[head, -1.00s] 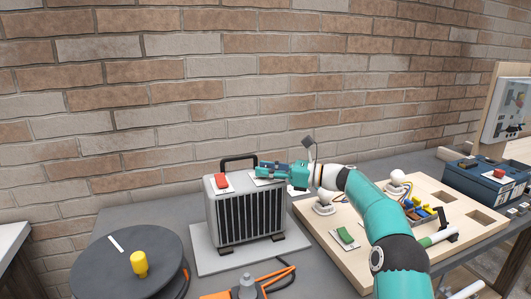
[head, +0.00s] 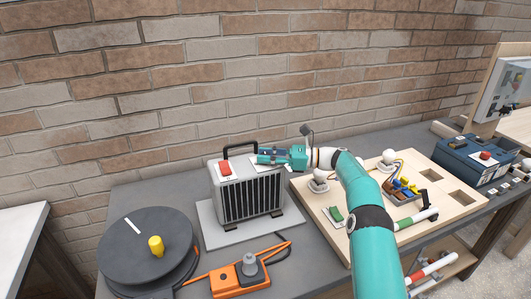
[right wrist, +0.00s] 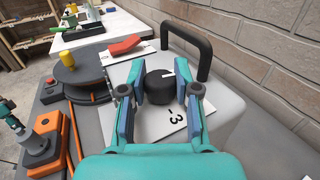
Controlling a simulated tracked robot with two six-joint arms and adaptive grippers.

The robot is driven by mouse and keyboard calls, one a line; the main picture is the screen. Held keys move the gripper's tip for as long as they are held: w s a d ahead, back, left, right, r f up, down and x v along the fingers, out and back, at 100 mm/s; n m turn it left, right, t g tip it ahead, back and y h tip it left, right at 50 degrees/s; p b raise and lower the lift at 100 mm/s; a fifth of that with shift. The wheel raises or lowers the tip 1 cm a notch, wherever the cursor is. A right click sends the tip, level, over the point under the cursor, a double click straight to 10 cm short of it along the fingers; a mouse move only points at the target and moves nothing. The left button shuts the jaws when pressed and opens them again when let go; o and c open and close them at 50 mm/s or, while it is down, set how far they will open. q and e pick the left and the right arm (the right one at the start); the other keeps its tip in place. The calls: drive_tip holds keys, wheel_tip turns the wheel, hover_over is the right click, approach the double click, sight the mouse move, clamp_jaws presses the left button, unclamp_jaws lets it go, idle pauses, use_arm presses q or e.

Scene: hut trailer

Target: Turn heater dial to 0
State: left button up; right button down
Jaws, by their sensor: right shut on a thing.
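The grey heater (head: 248,195) with a black front grille stands on a light plate on the bench. In the right wrist view its black round dial (right wrist: 160,88) sits on a white label with a white pointer mark on top. My right gripper (head: 264,156) is over the heater's top. In the right wrist view the right gripper (right wrist: 159,86) has its fingers on both sides of the dial, shut on it.
A black handle (right wrist: 203,45) arches beside the dial, and a red rocker switch (right wrist: 124,46) is on the heater's top. A wooden board (head: 455,195) is at right.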

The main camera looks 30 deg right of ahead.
drive_tip(key=shift+a+f, duration=0.15)
drive_tip(key=shift+a, duration=0.05)
drive_tip(key=c, duration=0.8)
unclamp_jaws()
drive_tip(key=shift+d, duration=0.2)
drive_tip(key=shift+s+d, duration=0.25)
drive_tip(key=v, duration=0.6)
drive_tip(key=shift+s+d, duration=0.15)
drive_tip(key=shift+d, duration=0.05)
